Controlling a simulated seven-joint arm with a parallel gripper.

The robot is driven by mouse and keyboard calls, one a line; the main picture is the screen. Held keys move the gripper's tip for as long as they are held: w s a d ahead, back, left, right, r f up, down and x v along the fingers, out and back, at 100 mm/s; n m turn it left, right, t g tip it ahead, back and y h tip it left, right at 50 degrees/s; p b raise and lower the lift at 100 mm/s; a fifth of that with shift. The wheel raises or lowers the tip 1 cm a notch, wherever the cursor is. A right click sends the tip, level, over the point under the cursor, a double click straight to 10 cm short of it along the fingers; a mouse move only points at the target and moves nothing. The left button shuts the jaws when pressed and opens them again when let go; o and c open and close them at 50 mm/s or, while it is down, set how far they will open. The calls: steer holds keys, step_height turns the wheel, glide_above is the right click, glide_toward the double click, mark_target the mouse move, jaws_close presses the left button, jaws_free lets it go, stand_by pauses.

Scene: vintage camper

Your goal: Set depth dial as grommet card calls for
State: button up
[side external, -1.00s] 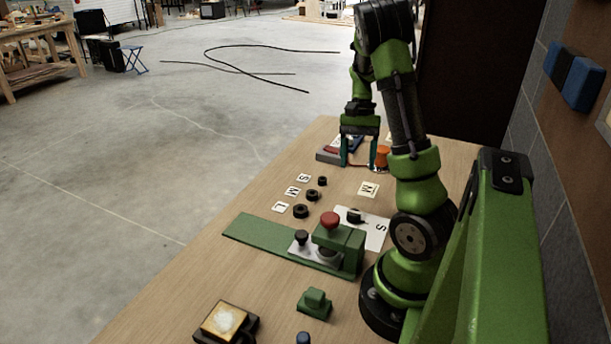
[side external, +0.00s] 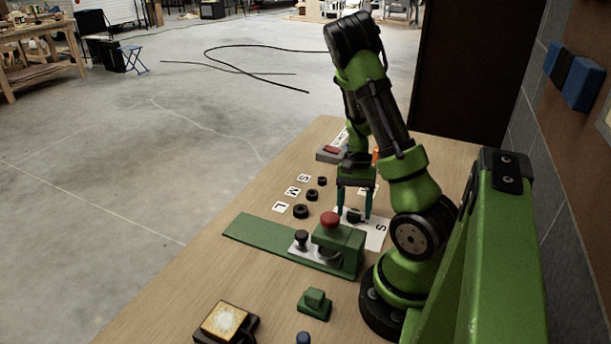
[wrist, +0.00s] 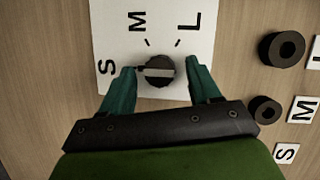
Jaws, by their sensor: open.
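The depth dial is a dark round knob (wrist: 159,71) on a white plate (wrist: 150,14) marked S, M and L. In the wrist view its light pointer line points left, towards the S. The dial also shows in the side view (side external: 354,215). My gripper (side external: 355,209) is open, pointing down, with one teal finger on each side of the dial; I cannot tell whether they touch it. In the wrist view the fingers (wrist: 161,73) flank the knob. A small card with an M lies just behind the plate, mostly hidden by my gripper now.
Black ring grommets (side external: 312,195) lie left of the plate beside S, M and L labels (side external: 292,191). A green press (side external: 338,246) with a red knob (side external: 331,220) stands just in front. A grey tray (side external: 327,156) and an orange piece (side external: 376,153) are at the back.

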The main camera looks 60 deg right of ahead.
steer(key=c, duration=1)
steer(key=shift+c, duration=0.2)
steer(key=shift+m, duration=0.4)
steer(key=m+t, duration=0.1)
steer(key=m, duration=0.2)
steer(key=m+t, duration=0.1)
steer(key=m, duration=0.1)
steer(key=shift+s+m+t, duration=0.25)
steer(key=shift+m+t, duration=0.05)
steer(key=m+t, duration=0.1)
steer(key=m, duration=0.1)
steer(key=m+h, duration=0.1)
steer(key=m, duration=0.2)
steer(key=shift+s+t, duration=0.2)
steer(key=shift+t, duration=0.2)
steer(key=shift+m, duration=0.4)
steer(key=o, duration=1)
steer(key=shift+o, duration=0.2)
